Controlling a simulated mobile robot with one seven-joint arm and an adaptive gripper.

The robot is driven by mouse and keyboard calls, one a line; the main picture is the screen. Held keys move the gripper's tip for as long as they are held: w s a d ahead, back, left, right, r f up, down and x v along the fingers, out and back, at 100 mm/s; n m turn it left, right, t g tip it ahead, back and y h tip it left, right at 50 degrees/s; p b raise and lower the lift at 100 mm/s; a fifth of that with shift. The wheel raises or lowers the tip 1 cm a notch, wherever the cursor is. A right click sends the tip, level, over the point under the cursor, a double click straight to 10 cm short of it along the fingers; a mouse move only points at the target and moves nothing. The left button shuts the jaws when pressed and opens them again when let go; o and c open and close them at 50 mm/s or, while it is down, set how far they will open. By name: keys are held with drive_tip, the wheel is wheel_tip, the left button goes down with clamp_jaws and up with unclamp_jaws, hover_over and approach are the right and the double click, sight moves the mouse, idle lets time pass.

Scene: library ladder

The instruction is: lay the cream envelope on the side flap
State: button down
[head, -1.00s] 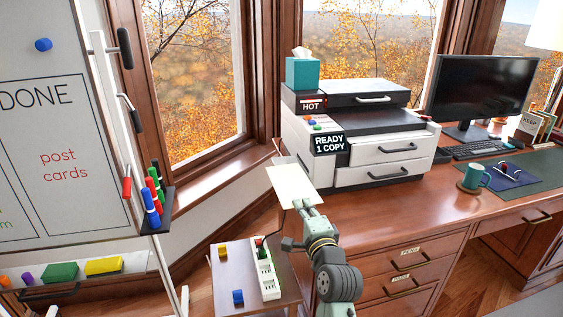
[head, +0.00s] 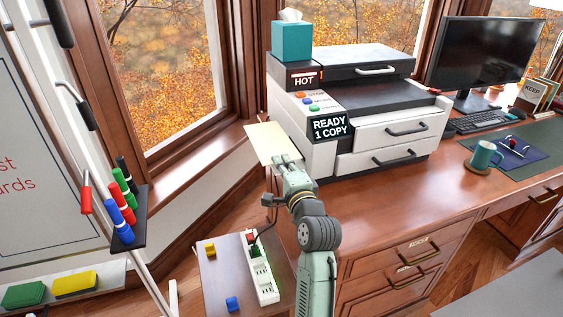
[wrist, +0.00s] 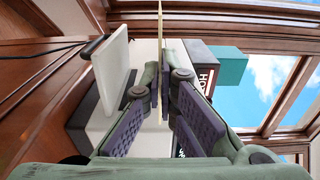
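The cream envelope (head: 270,140) is a flat pale sheet held out level beyond my gripper (head: 287,162), beside the left end of the printer. In the wrist view the envelope (wrist: 160,45) is seen edge-on as a thin strip, pinched between the fingertips of my gripper (wrist: 166,75). A white panel, which looks like the side flap (wrist: 112,68), stands out from the printer there, to the left of the envelope with a clear gap between them. In the head view the flap is hidden behind the envelope and gripper.
The white printer (head: 388,128) stands on the wooden desk (head: 390,205), with a teal tissue box (head: 292,40) on top. A small side table (head: 215,270) with a power strip (head: 262,275) is below my arm. A whiteboard (head: 45,170) with a marker holder stands at left.

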drive_tip(key=shift+a+r+p, duration=0.1)
drive_tip(key=shift+p, duration=0.4)
wheel_tip(320, 180, down, 7)
drive_tip(key=w+d+b, duration=0.1)
drive_tip(key=d+b, duration=0.2)
drive_tip(key=b, duration=0.2)
drive_tip(key=shift+r, duration=0.2)
drive_tip(key=c, duration=2.3)
unclamp_jaws()
drive_tip(key=o, duration=0.6)
drive_tip(key=shift+s, duration=0.15)
drive_tip(key=shift+v, duration=3.35)
